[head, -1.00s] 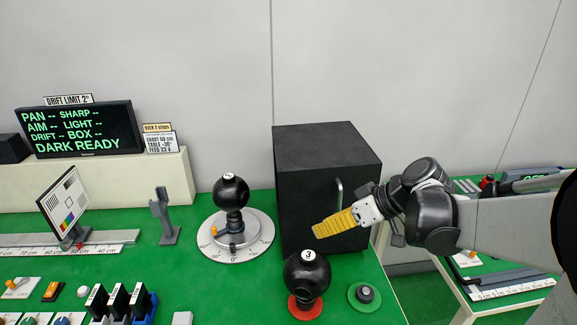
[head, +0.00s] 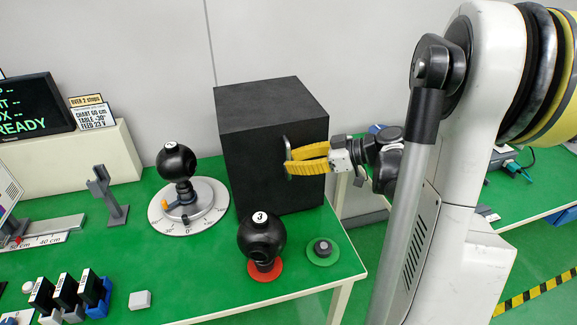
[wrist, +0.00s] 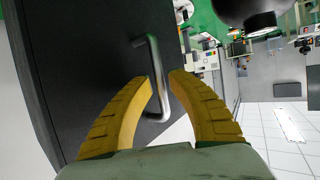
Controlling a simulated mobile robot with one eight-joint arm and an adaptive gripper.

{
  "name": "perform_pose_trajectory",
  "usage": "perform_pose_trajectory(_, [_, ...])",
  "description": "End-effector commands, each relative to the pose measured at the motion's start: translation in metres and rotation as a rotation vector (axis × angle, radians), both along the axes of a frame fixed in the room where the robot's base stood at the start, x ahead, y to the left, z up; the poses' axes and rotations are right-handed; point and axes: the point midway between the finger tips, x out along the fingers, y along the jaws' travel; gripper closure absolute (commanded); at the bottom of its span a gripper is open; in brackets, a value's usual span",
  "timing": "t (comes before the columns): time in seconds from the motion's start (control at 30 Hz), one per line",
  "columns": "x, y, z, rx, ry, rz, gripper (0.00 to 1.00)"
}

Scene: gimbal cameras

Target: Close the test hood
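The test hood (head: 262,150) is a black box at the back right of the green bench. Whether that face is a door standing ajar cannot be told. My gripper (head: 290,161) has yellow curved fingers and is at the handle, reaching in from the right. In the wrist view the fingertips (wrist: 164,80) are apart, with the handle (wrist: 168,85) running between them beside the dark panel (wrist: 90,70). Contact with the bar is unclear.
A black ball-shaped camera marked 3 (head: 261,238) stands on a red disc in front of the hood. A green disc (head: 322,251) with a dark knob lies right of it. Another ball camera (head: 176,162) stands on a round dial (head: 188,214) to the left. Green floor shows beyond the bench's right edge.

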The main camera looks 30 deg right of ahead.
Motion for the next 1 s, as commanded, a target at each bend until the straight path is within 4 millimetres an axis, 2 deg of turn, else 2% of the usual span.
perform_pose_trajectory(0.13, [0.009,0.008,-0.006,0.001,0.001,0.0,0.79])
perform_pose_trajectory(0.43, [0.011,0.009,-0.006,0.0,0.001,0.0,0.79])
perform_pose_trajectory(0.47, [0.011,0.009,-0.006,0.0,0.001,-0.001,0.82])
perform_pose_trajectory(0.5, [0.011,0.009,-0.006,0.0,0.001,-0.001,0.95])
perform_pose_trajectory(0.53, [0.011,0.009,-0.006,0.0,0.001,-0.001,1.0])
perform_pose_trajectory(0.83, [0.012,0.012,-0.003,-0.01,0.005,0.0,1.0])
perform_pose_trajectory(1.0, [0.015,0.026,0.007,-0.057,0.017,0.002,1.0])
